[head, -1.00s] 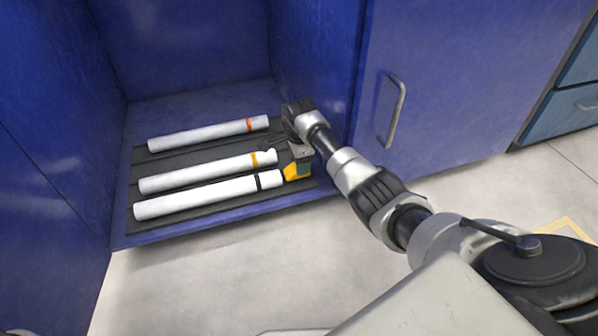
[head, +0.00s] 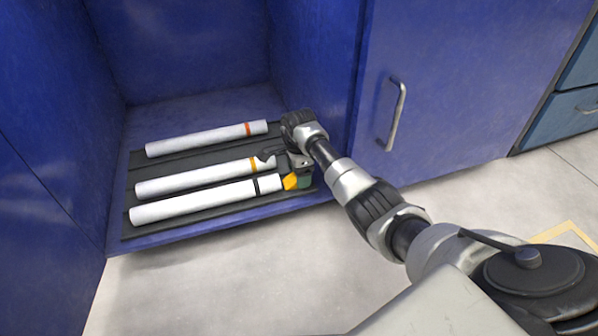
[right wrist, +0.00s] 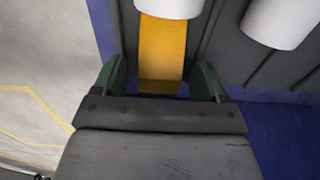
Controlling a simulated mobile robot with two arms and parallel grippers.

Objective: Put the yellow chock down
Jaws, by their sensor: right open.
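The yellow chock (head: 290,182) rests on the dark ribbed mat at the right end of the nearest white pipe (head: 205,201), the one with a black band. In the right wrist view the chock (right wrist: 162,52) lies between the green fingertips, with gaps on both sides, and its far end meets the pipe's end (right wrist: 170,8). My right gripper (right wrist: 160,82) is open around the chock; in the head view it (head: 298,176) partly hides the chock. My left gripper is not in view.
An orange-banded pipe (head: 205,178) and a red-banded pipe (head: 205,139) lie behind on the mat (head: 190,153). The blue cabinet wall (head: 318,75) stands close to my right arm. A closed door with a handle (head: 396,115) is to the right. Floor in front is clear.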

